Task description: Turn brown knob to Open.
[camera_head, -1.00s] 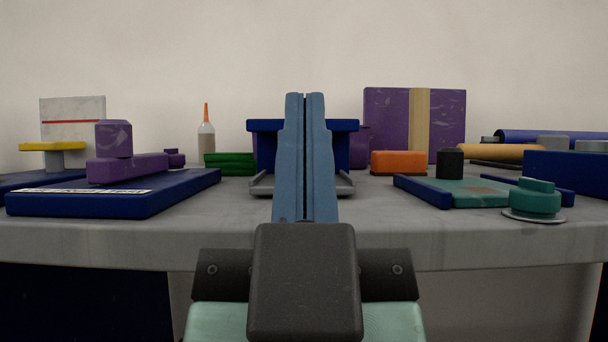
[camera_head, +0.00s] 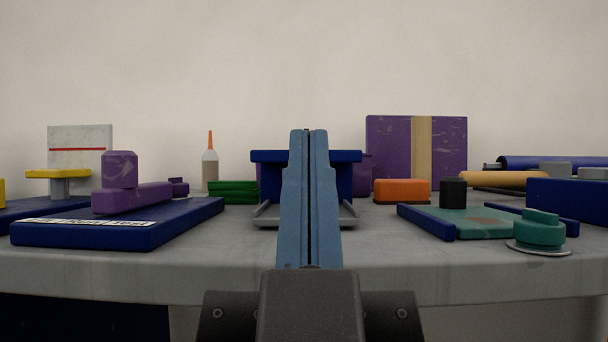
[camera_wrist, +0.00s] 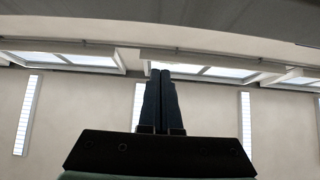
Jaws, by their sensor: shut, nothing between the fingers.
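I cannot make out a brown knob or an Open label in either view. My gripper (camera_head: 309,134) points up in the middle of the head view, with its two blue fingers together and nothing between them. It stands in front of the grey table and hides part of the blue block behind it. In the wrist view my gripper (camera_wrist: 161,76) is also shut, against a pale ceiling with lights. A teal round knob (camera_head: 539,230) sits at the table's front right. A purple knob-like piece (camera_head: 119,170) stands on a blue base (camera_head: 110,233) with a printed label at the left.
The grey table (camera_head: 480,278) spans the view. At the back are a bottle with an orange tip (camera_head: 210,165), green blocks (camera_head: 232,192), a purple panel (camera_head: 388,150) and an orange block (camera_head: 402,190). A black cylinder (camera_head: 453,192) and tan roller (camera_head: 505,179) are at right.

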